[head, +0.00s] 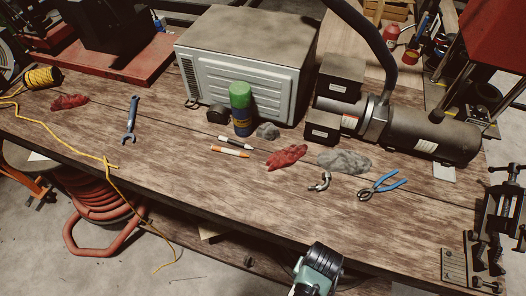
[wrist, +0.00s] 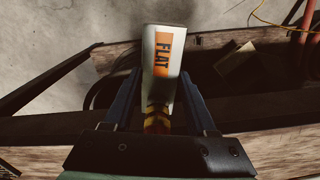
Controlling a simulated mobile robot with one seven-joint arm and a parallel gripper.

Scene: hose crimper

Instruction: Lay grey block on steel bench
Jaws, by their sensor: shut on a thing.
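A pale grey-white block (wrist: 164,88) with an orange label reading FLAT sits between the fingers of my gripper (wrist: 158,75) in the wrist view. Yellow and dark stripes show at its lower end. My gripper is shut on it. In the head view my arm end (head: 320,265) is at the bottom, in front of the workbench's near edge; the block cannot be made out there. The workbench (head: 200,160) has a worn wooden plank top; I cannot tell whether its frame is steel. No other bench is clearly seen.
On the bench are a blue-green can (head: 240,110), markers (head: 232,147), red rags (head: 287,156), a grey rag (head: 345,160), blue pliers (head: 381,187), a wrench (head: 130,120) and a motor (head: 430,135). A vise-like clamp (head: 495,220) stands right. The front middle top is clear.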

